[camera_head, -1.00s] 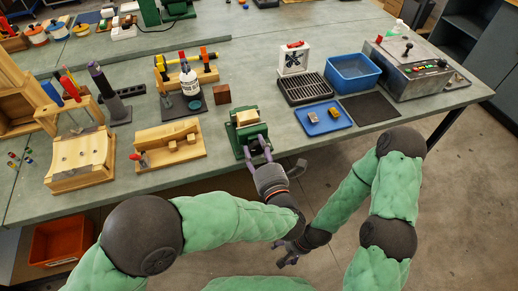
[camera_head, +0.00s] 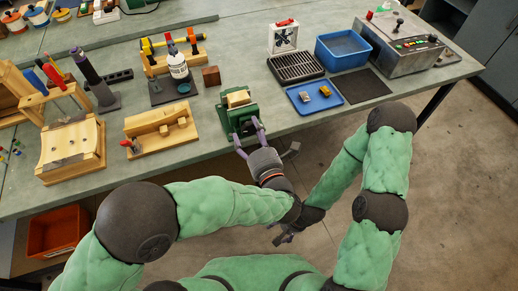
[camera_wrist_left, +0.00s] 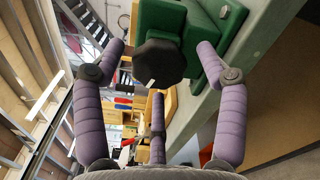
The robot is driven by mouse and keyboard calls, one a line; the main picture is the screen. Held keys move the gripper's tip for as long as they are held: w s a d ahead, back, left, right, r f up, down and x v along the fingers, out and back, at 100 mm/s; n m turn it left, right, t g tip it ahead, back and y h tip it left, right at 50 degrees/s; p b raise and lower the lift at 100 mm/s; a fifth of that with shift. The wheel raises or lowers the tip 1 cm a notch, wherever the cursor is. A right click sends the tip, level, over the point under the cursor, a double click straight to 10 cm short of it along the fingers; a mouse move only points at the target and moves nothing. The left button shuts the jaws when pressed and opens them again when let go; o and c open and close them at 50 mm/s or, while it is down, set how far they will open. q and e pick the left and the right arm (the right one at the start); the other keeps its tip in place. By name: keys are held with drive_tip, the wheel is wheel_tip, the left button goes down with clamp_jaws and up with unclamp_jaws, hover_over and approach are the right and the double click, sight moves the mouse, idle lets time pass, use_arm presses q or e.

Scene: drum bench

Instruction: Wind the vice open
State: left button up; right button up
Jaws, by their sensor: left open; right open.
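The green vice (camera_head: 238,112) stands at the front edge of the bench, with a pale wooden block (camera_head: 237,97) at its top. In the left wrist view the green vice (camera_wrist_left: 205,50) shows close up, with a dark, many-sided knob (camera_wrist_left: 158,62) bearing a small white mark. My left gripper (camera_head: 248,137) is open at the front of the vice. In the left wrist view its purple fingers (camera_wrist_left: 160,75) spread around the knob with visible gaps. My right gripper (camera_head: 284,236) is open and low, in front of the bench, away from the vice.
A wooden fixture (camera_head: 161,132) lies left of the vice, and a brown cube (camera_head: 211,76) behind it. An orange bin (camera_head: 58,231) stands below the bench at left.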

use_arm(q)
drive_tip(key=v, duration=1)
drive_tip(key=shift+s, duration=0.4)
drive_tip(key=shift+d, duration=0.1)
